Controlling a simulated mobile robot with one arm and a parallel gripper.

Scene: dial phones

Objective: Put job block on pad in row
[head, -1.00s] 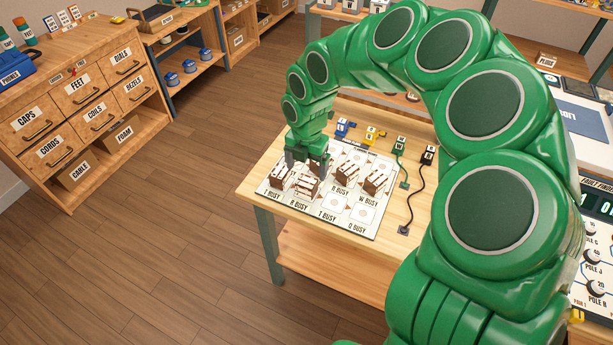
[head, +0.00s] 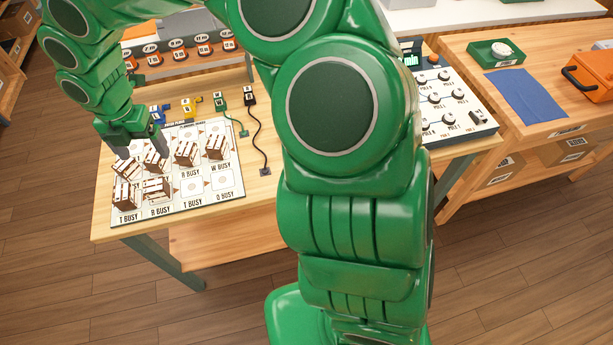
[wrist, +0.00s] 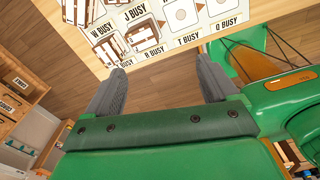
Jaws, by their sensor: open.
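A white board (head: 232,200) with printed pads in rows lies on the wooden table. Several brown-and-white job blocks stand on its left and back pads, among them a front-left block (head: 125,194), a block to its right (head: 157,189) and a back-right block (head: 216,148). Front pads above T BUSY (head: 191,186) and Q BUSY (head: 222,183) are bare. My gripper (head: 138,150) is open over the board's left part, near the left blocks. In the wrist view, my gripper (wrist: 160,82) has nothing between its fingers; blocks (wrist: 143,35) show beyond the fingertips. Which block is nearest is unclear.
Small blue, yellow, green and black plugs (head: 250,95) stand behind the board. A black cord (head: 260,145) runs down its right side. My arm hides the middle.

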